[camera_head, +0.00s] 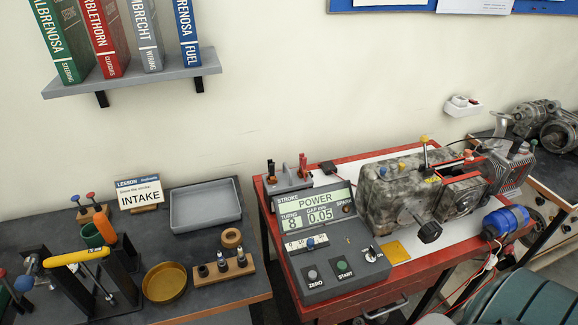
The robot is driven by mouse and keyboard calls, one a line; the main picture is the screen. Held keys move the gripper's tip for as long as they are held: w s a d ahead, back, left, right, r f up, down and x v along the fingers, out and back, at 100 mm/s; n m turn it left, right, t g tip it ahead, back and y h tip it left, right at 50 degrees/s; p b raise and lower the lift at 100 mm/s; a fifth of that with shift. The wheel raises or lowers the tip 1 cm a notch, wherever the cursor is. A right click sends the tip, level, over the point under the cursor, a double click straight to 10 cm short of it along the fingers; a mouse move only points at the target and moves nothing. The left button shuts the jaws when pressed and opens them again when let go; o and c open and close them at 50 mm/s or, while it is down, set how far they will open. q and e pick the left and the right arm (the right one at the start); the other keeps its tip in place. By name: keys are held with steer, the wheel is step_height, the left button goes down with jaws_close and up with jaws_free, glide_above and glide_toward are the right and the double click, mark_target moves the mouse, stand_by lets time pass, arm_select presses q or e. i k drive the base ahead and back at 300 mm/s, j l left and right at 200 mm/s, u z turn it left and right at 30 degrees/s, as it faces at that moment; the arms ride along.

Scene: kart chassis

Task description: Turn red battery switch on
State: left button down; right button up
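A small grey box (287,184) stands at the back left corner of the red-framed bench. A red upright piece (303,166), which looks like the red battery switch, stands on its right side. A dark upright piece (271,171) with a reddish part stands on its left side. Both are small here, and I cannot tell whether the switch is on or off. A grey control console (332,245) stands in front, with a lit display reading POWER, a ZERO button, a START button and a toggle marked ON. Neither of my grippers shows in this view.
A mottled engine block (405,192) fills the bench's middle, right of the box. A blue cylinder (506,221) lies at its right edge. The dark left table holds a grey tray (206,206), a gold dish (165,282) and an INTAKE card (139,194). A shelf (135,77) hangs above.

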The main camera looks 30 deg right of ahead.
mark_target(508, 248)
steer(key=z, duration=2.6)
steer(key=i+l, duration=0.15)
steer(key=l, duration=0.2)
steer(key=i+l+u, duration=0.1)
steer(key=l, duration=0.3)
steer(key=i, duration=0.1)
